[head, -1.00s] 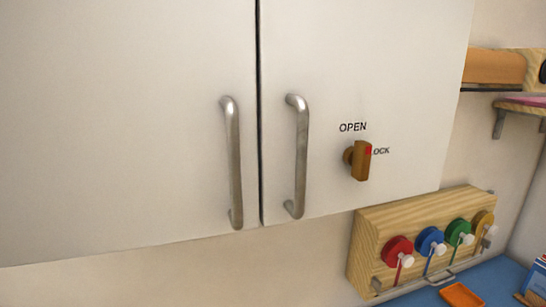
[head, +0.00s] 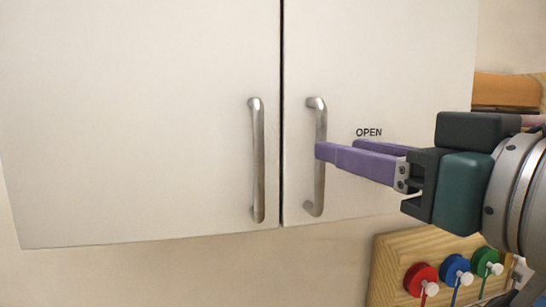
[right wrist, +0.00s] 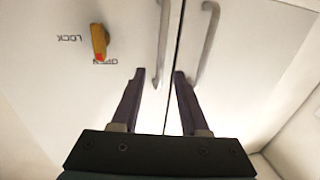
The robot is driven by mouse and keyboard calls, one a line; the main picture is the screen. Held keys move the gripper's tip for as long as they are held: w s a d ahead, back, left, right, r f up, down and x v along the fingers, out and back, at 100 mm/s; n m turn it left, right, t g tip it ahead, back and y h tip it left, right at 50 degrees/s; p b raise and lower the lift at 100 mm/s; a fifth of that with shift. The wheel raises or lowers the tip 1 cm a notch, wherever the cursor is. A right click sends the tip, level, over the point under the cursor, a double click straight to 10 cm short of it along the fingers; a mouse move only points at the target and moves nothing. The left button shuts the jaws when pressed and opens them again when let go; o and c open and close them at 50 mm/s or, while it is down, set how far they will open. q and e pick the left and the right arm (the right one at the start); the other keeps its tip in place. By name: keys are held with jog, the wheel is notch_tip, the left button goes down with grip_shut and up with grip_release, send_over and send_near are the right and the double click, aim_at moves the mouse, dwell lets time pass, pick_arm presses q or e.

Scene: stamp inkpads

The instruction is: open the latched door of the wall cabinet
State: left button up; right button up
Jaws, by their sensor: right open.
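The white wall cabinet has two shut doors. The right door (head: 400,60) carries a metal bar handle (head: 319,192). My right gripper (head: 338,147) is open, with purple fingers at that handle, and one finger overlaps the bar in the head view. In the right wrist view, turned upside down, the handle (right wrist: 163,40) shows between the fingertips (right wrist: 160,74); I cannot tell if they touch it. The latch knob (right wrist: 100,40) has its red mark beside the word OPEN. My right gripper hides the knob in the head view. My left gripper is not in view.
The left door (head: 130,110) has its own handle (head: 257,165) close beside the seam. Below right, a wooden block (head: 392,262) holds several coloured discs. A wooden shelf (head: 508,90) is at the right.

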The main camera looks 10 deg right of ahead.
pick_arm(q)
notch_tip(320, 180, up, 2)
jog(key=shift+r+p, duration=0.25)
jog(key=shift+p, duration=0.45)
pick_arm(e)
jog(key=x, duration=0.4)
jog(key=shift+w+a, duration=0.1)
grip_shut()
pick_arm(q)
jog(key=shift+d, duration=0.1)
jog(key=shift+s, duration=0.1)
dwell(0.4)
